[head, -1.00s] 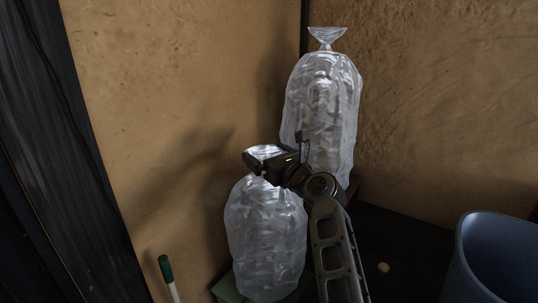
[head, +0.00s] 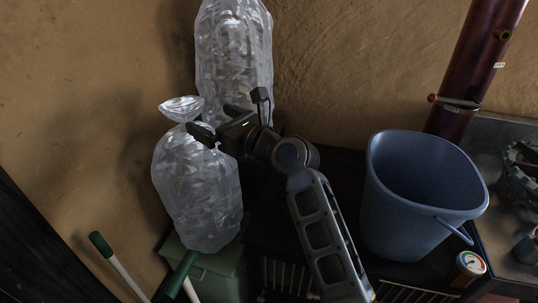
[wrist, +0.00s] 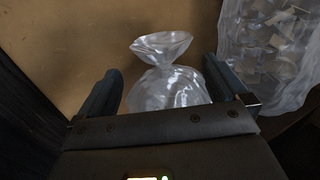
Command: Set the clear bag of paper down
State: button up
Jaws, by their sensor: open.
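A clear bag of paper (head: 197,190) stands upright on a green box, its tied neck and flared top (head: 182,109) free above it. My gripper (head: 217,122) is open beside the upper right of this bag, just below its flared top. In the wrist view, the bag (wrist: 168,88) shows between and beyond the open fingers (wrist: 160,75), with its neck clear of them. The bag's lower part is hidden there by my gripper. A second, taller clear bag of paper (head: 235,60) stands behind, and shows at the right in the wrist view (wrist: 268,50).
The green box (head: 215,268) is under the nearer bag. A blue bin (head: 415,200) stands on a dark surface at right, near a dark red pipe (head: 475,60). A small dial gauge (head: 470,263) sits beside it. Green-tipped handles (head: 101,243) lean at lower left. Clay walls close in behind.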

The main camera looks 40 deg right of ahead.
jog(key=s+d+f+n+g+h, duration=0.1)
jog(key=s+d+f+n, duration=0.1)
jog(key=s+f+n, duration=0.45)
jog(key=s+d+f+n+h, duration=0.1)
jog(key=s+f+n+h, duration=0.2)
jog(key=s, duration=0.6)
jog(key=s+d+f+n+g, duration=0.1)
jog(key=s+d+f+n, duration=0.1)
jog(key=s+f+n, duration=0.5)
jog(key=s+a+r+n, duration=0.2)
jog(key=s+n, duration=0.3)
jog(key=s, duration=0.4)
jog(key=s+a+r+n, duration=0.2)
jog(key=s+n, duration=0.4)
jog(key=s, duration=0.3)
jog(key=s+a+r+n, duration=0.2)
jog(key=s+n, duration=0.3)
jog(key=s, duration=0.4)
jog(key=shift+s+a+r+n, duration=0.35)
jog(key=shift+a+r, duration=0.05)
jog(key=shift+a, duration=0.5)
jog(key=shift+r, duration=0.1)
jog(key=shift+c, duration=0.2)
